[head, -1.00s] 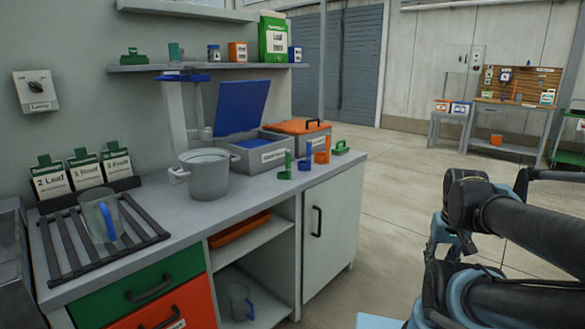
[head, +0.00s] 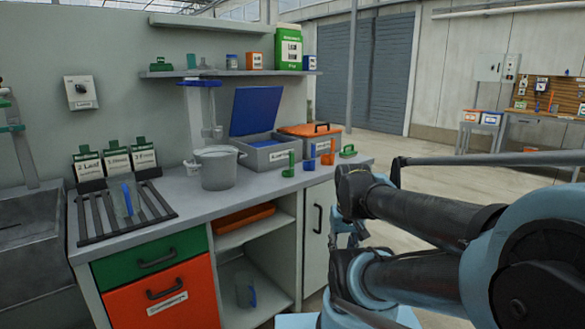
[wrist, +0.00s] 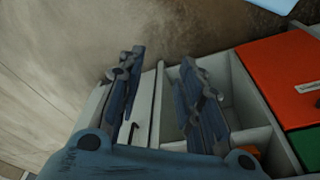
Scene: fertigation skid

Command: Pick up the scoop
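Three small upright scoop-like things stand on the counter's right part in the head view: a green one (head: 289,164), a blue one (head: 310,158) and an orange one (head: 328,154). I cannot tell which of them the task means. My gripper (wrist: 160,88) is open and empty in the wrist view, its two fingers apart above the cabinet front and floor. In the head view my gripper (head: 347,232) is partly hidden by my arm, in front of the counter's right end and below its top.
On the counter (head: 200,203) stand a grey pot (head: 216,170), a grey bin with a raised blue lid (head: 256,112), an orange-lidded bin (head: 312,130) and a jug (head: 127,198) on a black rack. Open shelves (head: 250,265) lie below. The floor to the right is clear.

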